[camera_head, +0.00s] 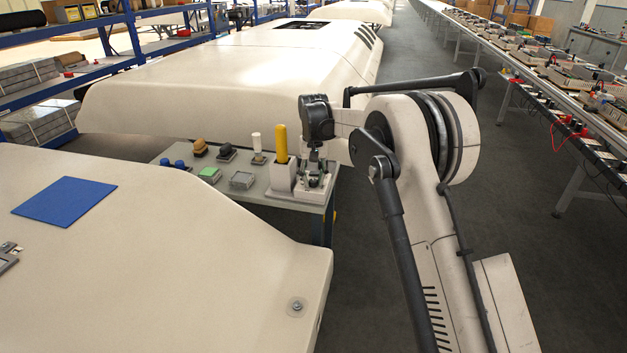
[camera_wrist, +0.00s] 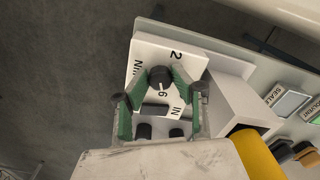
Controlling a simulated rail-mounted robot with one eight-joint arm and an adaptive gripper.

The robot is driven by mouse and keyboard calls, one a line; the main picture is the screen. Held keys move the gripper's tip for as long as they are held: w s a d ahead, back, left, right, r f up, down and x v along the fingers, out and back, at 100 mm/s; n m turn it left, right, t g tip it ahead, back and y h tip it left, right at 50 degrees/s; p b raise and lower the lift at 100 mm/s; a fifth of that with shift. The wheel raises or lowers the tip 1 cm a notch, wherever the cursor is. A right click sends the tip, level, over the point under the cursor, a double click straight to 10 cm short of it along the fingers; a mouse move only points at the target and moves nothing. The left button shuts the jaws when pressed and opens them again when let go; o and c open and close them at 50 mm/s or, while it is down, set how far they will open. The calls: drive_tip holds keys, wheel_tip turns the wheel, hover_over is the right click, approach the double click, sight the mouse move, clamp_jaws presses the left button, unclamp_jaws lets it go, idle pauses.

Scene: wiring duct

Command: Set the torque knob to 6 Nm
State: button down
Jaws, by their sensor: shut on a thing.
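The torque knob (camera_wrist: 160,76) is a small black round knob on a white panel (camera_wrist: 148,52) in the wrist view. The panel has printed marks; I can read 2, 6 and what looks like Nm. The 6 lies just below the knob. A light mark shows near the knob's lower edge, but its exact pointing is too small to tell. My gripper (camera_wrist: 160,82), with green pads, is shut on the knob from both sides. In the head view my gripper (camera_head: 314,166) is lowered onto the white unit (camera_head: 312,194) at the table's right end, and the knob is hidden.
A yellow-handled tool (camera_head: 281,143) stands in a white holder left of the unit, close to my gripper. The grey table (camera_head: 260,189) also bears a green block (camera_head: 209,174), blue knobs and other small parts. Large cream panels (camera_head: 230,85) flank the table. Grey floor lies to the right.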

sight(313, 181)
drive_tip(key=shift+m, duration=0.4)
drive_tip(key=c, duration=1.5)
unclamp_jaws()
drive_tip(key=shift+o, duration=0.2)
drive_tip(key=shift+r, duration=0.15)
wheel_tip(313, 181, up, 12)
